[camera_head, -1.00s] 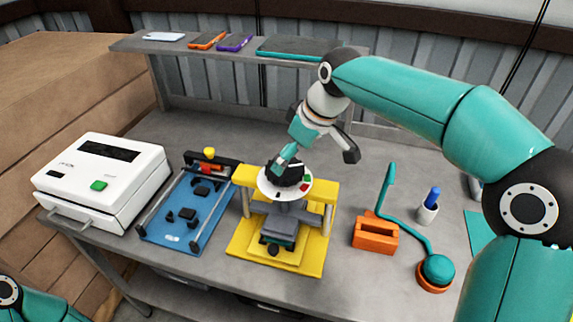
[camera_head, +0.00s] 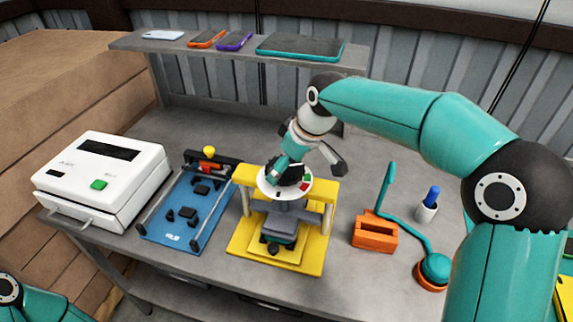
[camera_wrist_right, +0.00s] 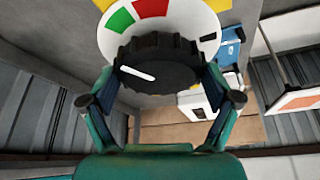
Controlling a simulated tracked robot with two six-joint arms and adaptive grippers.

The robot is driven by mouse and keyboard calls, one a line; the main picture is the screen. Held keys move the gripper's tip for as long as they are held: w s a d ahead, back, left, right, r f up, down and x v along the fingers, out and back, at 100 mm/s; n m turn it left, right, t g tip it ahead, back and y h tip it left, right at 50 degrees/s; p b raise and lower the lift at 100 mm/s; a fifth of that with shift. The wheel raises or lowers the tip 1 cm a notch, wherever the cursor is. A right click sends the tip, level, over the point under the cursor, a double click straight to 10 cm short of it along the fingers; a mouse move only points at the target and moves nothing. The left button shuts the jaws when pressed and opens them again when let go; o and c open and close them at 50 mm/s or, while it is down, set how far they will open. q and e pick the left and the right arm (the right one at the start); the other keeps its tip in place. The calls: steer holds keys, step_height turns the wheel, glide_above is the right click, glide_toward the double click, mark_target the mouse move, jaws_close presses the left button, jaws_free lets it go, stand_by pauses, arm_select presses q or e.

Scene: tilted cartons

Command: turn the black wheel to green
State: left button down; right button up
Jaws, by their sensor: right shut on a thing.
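The black wheel (camera_wrist_right: 158,62) is a ribbed knob with a white pointer line, on a white dial disc (camera_wrist_right: 205,27) with green (camera_wrist_right: 121,19) and red (camera_wrist_right: 150,7) patches. In the wrist view the pointer line lies toward the lower left of the knob. The dial sits on top of a yellow press frame (camera_head: 322,187). My right gripper (camera_wrist_right: 160,92) is shut on the wheel, one finger on each side; in the head view (camera_head: 287,180) it comes down from above and hides much of the wheel. My left gripper is out of view; only part of its arm shows at lower left.
A white machine (camera_head: 97,178) with a green button and a blue fixture (camera_head: 190,215) stand left of the press. An orange block (camera_head: 374,232), a cup with a blue pen (camera_head: 428,208) and a teal ball stand (camera_head: 433,268) are right. A shelf with flat devices (camera_head: 300,46) runs behind.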

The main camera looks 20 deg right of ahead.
steer(key=shift+m+b, duration=0.3)
steer(key=shift+m, duration=0.3)
steer(key=o, duration=0.9)
steer(key=shift+r, duration=0.1)
steer(key=v, duration=1.1)
steer(key=shift+s+r, duration=0.2)
steer(key=shift+r, duration=0.2)
steer(key=shift+a, duration=0.1)
